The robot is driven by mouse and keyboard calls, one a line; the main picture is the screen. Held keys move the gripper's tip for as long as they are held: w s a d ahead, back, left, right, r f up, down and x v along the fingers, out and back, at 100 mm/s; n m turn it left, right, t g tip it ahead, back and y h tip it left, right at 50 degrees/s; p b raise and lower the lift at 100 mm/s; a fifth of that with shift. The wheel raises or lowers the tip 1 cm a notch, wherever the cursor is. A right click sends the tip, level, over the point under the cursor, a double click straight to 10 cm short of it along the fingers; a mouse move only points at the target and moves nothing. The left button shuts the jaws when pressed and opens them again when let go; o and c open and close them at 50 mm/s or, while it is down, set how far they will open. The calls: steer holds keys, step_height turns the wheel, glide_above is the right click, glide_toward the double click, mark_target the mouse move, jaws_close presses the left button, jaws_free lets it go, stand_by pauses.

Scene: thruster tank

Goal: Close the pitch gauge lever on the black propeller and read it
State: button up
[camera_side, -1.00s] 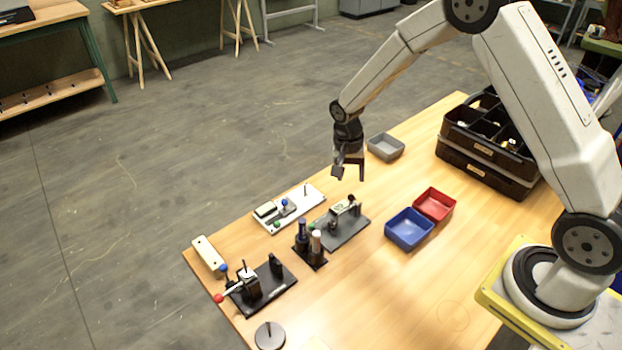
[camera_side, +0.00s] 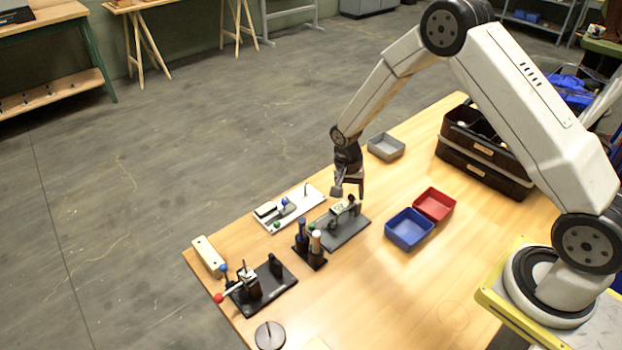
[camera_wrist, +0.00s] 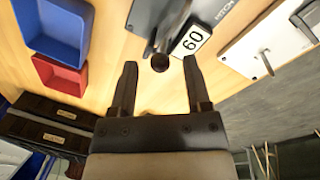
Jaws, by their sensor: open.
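The pitch gauge stands on a grey base plate (camera_side: 344,235) in the middle of the bench's far side. In the wrist view the plate (camera_wrist: 148,15) carries partly cut-off lettering and a white tag (camera_wrist: 191,40) with slanted digits that look like 60. A dark round knob (camera_wrist: 160,63), seemingly the lever's end, shows between my fingertips, with clear space on both sides. My gripper (camera_side: 348,194) is open, points down, and hangs just over the gauge's far end. I cannot pick out the black propeller or tell the lever's angle.
A white plate fixture (camera_side: 307,200) and a holder with upright tools (camera_side: 311,256) stand close by. Blue (camera_side: 409,229) and red (camera_side: 435,205) bins lie to the right, a grey bin (camera_side: 385,147) behind. A black fixture with a red-knobbed lever (camera_side: 221,298) is front left. The front-right bench is clear.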

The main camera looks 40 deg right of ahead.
steer(key=shift+d+f, duration=0.1)
steer(key=shift+f, duration=1)
jaws_close()
stand_by(0.8)
